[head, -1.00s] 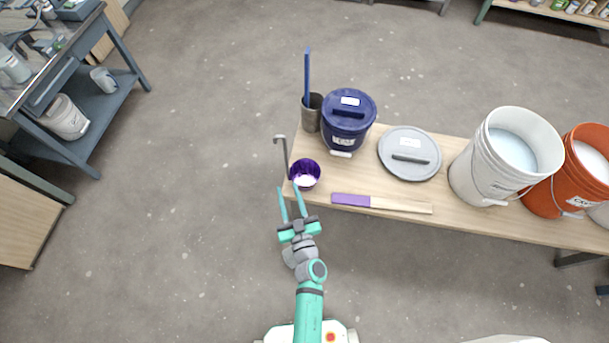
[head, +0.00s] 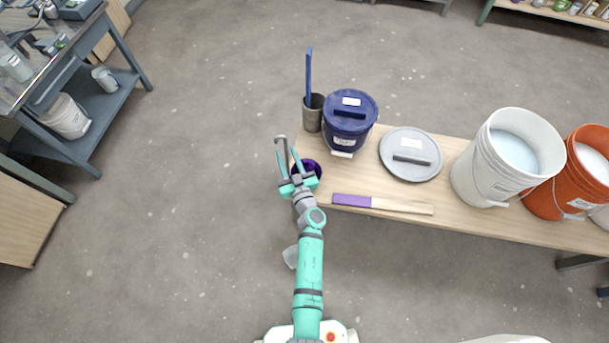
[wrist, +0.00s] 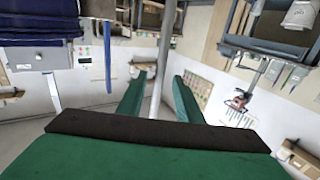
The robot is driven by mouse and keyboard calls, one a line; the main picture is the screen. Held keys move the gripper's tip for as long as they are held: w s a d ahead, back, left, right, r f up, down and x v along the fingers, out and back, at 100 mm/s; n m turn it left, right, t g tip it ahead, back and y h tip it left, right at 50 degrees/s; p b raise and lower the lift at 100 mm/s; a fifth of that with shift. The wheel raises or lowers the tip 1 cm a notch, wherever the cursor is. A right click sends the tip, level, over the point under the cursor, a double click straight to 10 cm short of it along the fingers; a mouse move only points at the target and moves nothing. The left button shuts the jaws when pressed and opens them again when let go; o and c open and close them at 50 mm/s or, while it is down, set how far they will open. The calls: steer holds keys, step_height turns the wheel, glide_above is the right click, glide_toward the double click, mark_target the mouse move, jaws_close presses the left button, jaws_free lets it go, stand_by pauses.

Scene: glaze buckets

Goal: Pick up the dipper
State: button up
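The dipper has a purple cup (head: 313,167) near the left end of the table and a thin upright grey handle with a hooked top. My arm hides part of the cup and the lower handle. My gripper (head: 286,149) is open at the handle, above the table's left edge. In the wrist view the grey handle (wrist: 164,50) stands upright between the two green fingers (wrist: 158,92), with gaps on both sides. I cannot tell how deep it sits between them.
A grey cup (head: 313,117) with a blue stick and a dark blue lidded bucket (head: 346,133) stand behind the dipper. A grey lid (head: 410,165), a purple-ended wooden stick (head: 380,204), a white bucket (head: 505,165) and an orange bucket (head: 570,190) are rightward.

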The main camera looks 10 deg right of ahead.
steer(key=x, duration=0.4)
steer(key=shift+w+d+r, duration=0.1)
steer(key=shift+w+r, duration=0.1)
steer(key=shift+w, duration=0.1)
steer(key=shift+c, duration=0.5)
jaws_close()
steer(key=shift+w, duration=0.2)
